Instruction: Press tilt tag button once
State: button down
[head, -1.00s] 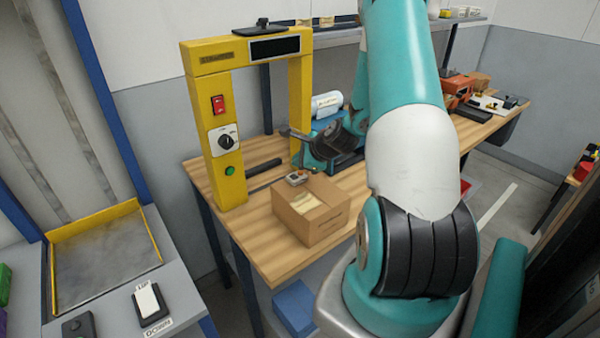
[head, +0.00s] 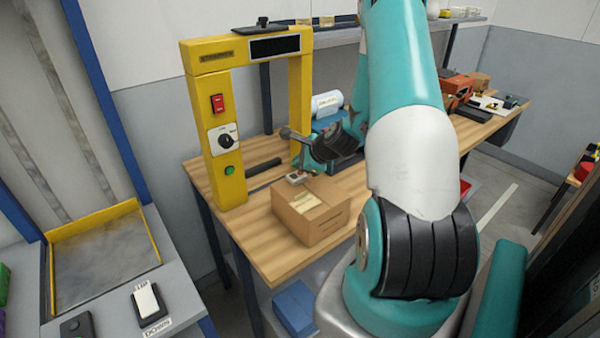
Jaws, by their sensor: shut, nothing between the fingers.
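The tilt tag (head: 295,180) is a small pale grey block with a darker, reddish spot on top. My gripper (head: 299,168) is shut and empty, pointing down just above the tag. At this size I cannot tell whether its tips touch the tag's button. The wrist and fingers partly hide the space behind the tag.
A yellow strapping frame (head: 225,130) with a red switch, a dial and a green button stands left of the gripper. The wooden bench (head: 275,262) has bare room before the box. A blue-and-white item (head: 327,105) stands behind the wrist.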

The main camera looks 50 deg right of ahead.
jog(key=shift+f+b, duration=0.3)
jog(key=shift+f, duration=0.1)
dwell(0.3)
jog(key=shift+r+p, duration=0.75)
jog(key=shift+r, duration=0.05)
notch_tip(320, 180, up, 5)
jog(key=p, duration=0.4)
jog(key=shift+r, duration=0.1)
dwell(0.5)
dwell(0.4)
